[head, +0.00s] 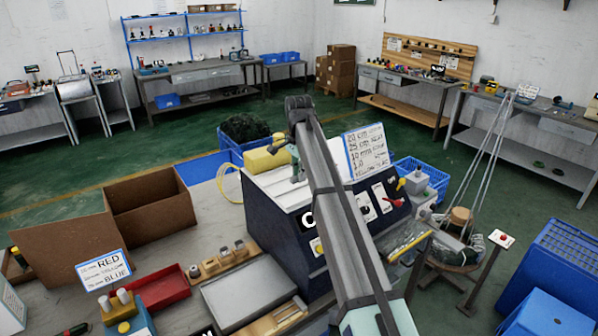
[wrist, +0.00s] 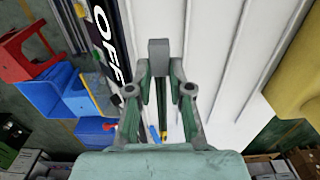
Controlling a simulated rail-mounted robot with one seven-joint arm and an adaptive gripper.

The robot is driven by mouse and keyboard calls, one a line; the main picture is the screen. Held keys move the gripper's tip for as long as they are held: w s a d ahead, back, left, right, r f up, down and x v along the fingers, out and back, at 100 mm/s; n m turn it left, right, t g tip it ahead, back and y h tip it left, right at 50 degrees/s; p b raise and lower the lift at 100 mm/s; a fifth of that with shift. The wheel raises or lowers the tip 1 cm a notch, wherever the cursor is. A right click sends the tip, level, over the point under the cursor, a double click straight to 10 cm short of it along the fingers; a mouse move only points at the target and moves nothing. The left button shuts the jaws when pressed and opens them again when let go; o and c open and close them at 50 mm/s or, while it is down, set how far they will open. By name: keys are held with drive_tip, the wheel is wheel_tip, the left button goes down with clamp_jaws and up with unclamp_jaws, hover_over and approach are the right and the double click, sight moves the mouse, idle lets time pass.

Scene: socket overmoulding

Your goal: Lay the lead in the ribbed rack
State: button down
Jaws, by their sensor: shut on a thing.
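My gripper (wrist: 159,68) is shut on a small grey block-like piece (wrist: 158,48), which shows between and beyond the fingertips in the wrist view. I cannot tell whether it is part of the lead. In the head view my gripper (head: 297,179) hangs above the white top (head: 275,194) of the dark machine, partly behind my arm. In the wrist view a white surface (wrist: 222,62) with long parallel lines, like ribs, lies beneath the gripper. I cannot make out the ribbed rack for certain. A yellow loop (head: 227,184) of cable or hose lies left of the machine.
A yellow block (head: 265,159) stands close behind my gripper. A sign (head: 367,152) stands upright at the machine's right. An open cardboard box (head: 152,207), a red tray (head: 160,289) and a grey tray (head: 248,296) are on the bench to the left.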

sight(299, 195)
drive_tip(key=shift+f+b, duration=0.55)
drive_tip(key=shift+f, duration=2.25)
drive_tip(key=c, duration=1)
unclamp_jaws()
drive_tip(key=shift+r, duration=0.15)
